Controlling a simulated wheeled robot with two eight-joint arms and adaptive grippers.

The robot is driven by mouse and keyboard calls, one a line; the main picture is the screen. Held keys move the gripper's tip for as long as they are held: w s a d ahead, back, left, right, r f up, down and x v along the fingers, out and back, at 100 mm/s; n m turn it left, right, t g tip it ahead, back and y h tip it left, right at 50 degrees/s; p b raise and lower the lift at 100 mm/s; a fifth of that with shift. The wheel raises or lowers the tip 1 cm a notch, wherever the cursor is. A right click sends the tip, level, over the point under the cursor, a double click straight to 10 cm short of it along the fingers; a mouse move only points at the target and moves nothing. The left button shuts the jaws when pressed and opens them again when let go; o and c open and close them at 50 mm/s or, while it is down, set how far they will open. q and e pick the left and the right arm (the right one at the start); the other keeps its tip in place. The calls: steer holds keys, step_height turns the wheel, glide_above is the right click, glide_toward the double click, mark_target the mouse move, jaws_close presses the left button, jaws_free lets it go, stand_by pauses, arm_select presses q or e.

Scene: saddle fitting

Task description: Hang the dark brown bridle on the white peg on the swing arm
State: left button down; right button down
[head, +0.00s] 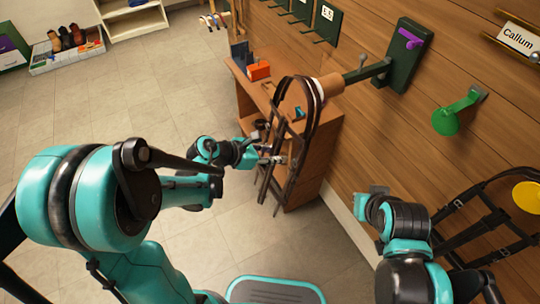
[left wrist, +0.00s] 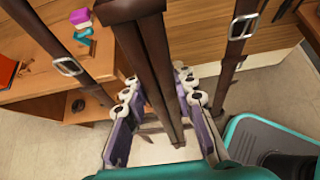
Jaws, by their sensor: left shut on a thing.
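The dark brown bridle (head: 313,118) hangs upright as long loops beside a wooden cabinet. My left gripper (head: 272,155) is shut on its straps, partway down. In the left wrist view, brown straps (left wrist: 150,70) run between the purple-padded fingers (left wrist: 160,115), with buckled straps on both sides. The dark green swing arm (head: 366,74) sticks out from the wall and ends in a tan and whitish round peg (head: 328,86). The bridle's top is beside this peg in the picture; I cannot tell whether it is over it. My right gripper (head: 378,192) is low at right, its fingers unclear.
The wooden cabinet (head: 318,150) stands against the wall with an orange box (head: 259,70) on top. A green peg (head: 447,121) and a yellow disc (head: 527,196) with another dark bridle (head: 490,222) are on the wall at right. The tiled floor at left is open.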

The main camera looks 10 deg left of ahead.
arm_select(q)
steer(key=w+d+f+b, duration=0.1)
steer(key=w+d, duration=0.3)
steer(key=d, duration=0.1)
steer(key=shift+d+f+b, duration=0.2)
steer(key=shift+f+b, duration=0.15)
stand_by(0.6)
steer(key=shift+s, duration=0.1)
stand_by(0.4)
